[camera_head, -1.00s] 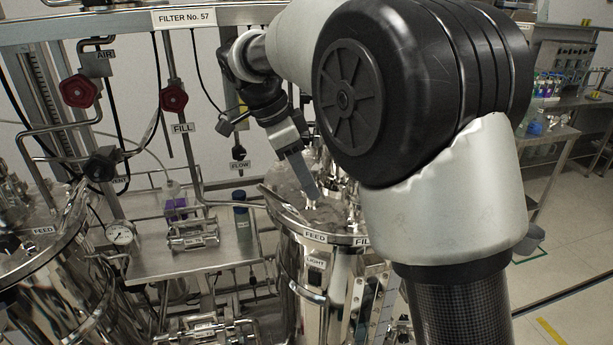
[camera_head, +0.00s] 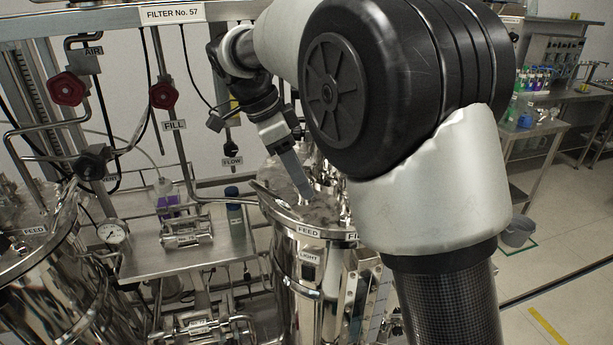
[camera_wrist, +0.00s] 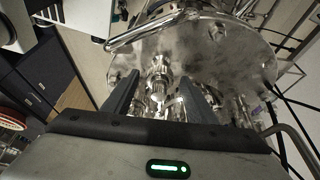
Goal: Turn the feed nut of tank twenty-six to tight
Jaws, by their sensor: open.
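A steel tank (camera_head: 296,262) stands right of the middle in the head view, with a FEED label (camera_head: 308,231) on its rim and a LIGHT label below. No tank number is readable. My gripper (camera_head: 308,194) reaches down to the tank's lid. In the wrist view the lid (camera_wrist: 225,55) fills the upper part. A shiny fitting with a nut (camera_wrist: 158,82) stands between the two dark fingers of my gripper (camera_wrist: 165,88). The fingers are spread with a gap on both sides of it. I cannot tell whether they touch it. The arm hides the tank's right side.
A second tank (camera_head: 62,285) with a FEED label stands at the left. Between them is a steel shelf (camera_head: 150,262) with a purple-filled bottle and a dark bottle (camera_head: 234,212). Red valve knobs (camera_head: 163,96) hang above. A bent handle (camera_wrist: 145,33) crosses the lid's edge.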

